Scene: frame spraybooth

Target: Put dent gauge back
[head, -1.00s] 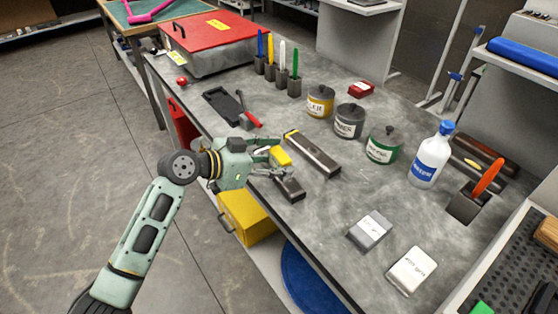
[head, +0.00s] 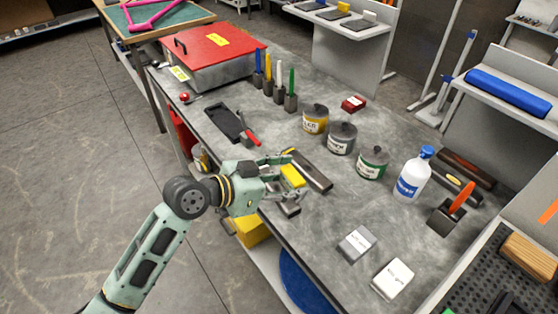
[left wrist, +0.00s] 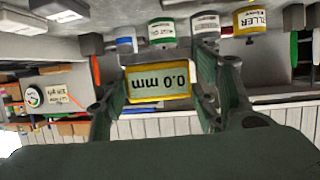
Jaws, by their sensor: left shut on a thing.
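The dent gauge (head: 293,176) is a small yellow block. In the left wrist view its yellow-framed display (left wrist: 159,83) faces me and reads 0.0 mm upside down. My left gripper (head: 287,183) is shut on it, with a finger on either side, above the near edge of the grey workbench (head: 325,220). A small dark grey block (head: 288,208) shows just below the gripper; its contact with the gauge is hidden. My right gripper is out of view.
A black tray (head: 226,124) and a red-handled tool (head: 250,137) lie left of the gripper. Labelled cans (head: 372,164) and a white bottle (head: 412,178) stand behind. Two small boxes (head: 356,243) (head: 393,279) sit at right front. Bare bench lies between.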

